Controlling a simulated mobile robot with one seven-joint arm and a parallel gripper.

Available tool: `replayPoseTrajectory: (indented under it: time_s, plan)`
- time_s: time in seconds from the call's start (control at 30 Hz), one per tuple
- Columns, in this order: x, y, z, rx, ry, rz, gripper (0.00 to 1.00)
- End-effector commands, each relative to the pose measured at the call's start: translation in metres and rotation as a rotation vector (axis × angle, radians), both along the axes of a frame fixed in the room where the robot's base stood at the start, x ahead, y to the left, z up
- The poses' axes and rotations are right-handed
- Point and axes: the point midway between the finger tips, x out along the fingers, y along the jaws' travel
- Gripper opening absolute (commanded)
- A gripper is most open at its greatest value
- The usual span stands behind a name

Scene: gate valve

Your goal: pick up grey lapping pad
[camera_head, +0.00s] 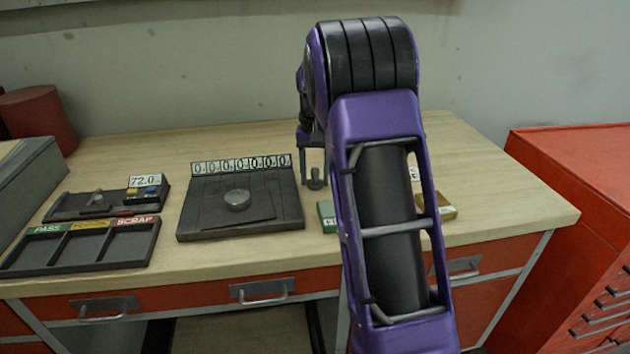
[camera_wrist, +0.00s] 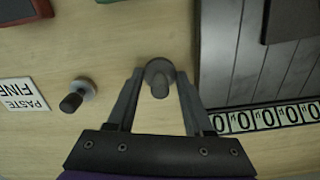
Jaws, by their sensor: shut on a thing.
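The grey lapping pad (camera_wrist: 158,78) is a small round disc with a stubby dark handle. In the wrist view my gripper (camera_wrist: 159,82) has its two fingers on either side of it, shut on it. In the head view the pad (camera_head: 316,180) shows below my gripper (camera_head: 312,150), just right of the numbered black plate. I cannot tell whether it touches the table. A second small disc with a dark knob (camera_wrist: 80,95) stands beside it in the wrist view, near a "PASTE FINE" label (camera_wrist: 22,103). My arm hides that area in the head view.
The black plate (camera_head: 290,208) with a grey disc (camera_head: 237,200) and digit strip is close by. A green box (camera_head: 327,216) and a brownish box (camera_head: 440,212) lie near the front. A PASS/SCRAP tray (camera_head: 134,246) and a 72.0 gauge (camera_head: 147,182) are at left. The table's right end is clear.

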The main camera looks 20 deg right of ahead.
Motion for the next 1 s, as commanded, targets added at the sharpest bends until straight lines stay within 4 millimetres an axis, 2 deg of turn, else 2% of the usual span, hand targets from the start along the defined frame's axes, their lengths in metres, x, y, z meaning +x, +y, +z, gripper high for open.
replayPoseTrajectory:
  time_s: [0.37, 0.47, 0.8, 1.0]
  plan:
    - [0.000, 0.000, 0.004, 0.000, -0.001, 0.000, 0.00]
    - [0.001, 0.000, 0.016, 0.000, -0.003, 0.000, 0.00]
    - [0.001, -0.001, 0.082, -0.002, -0.004, 0.000, 0.00]
    - [0.000, 0.000, 0.100, 0.000, -0.001, 0.000, 0.00]
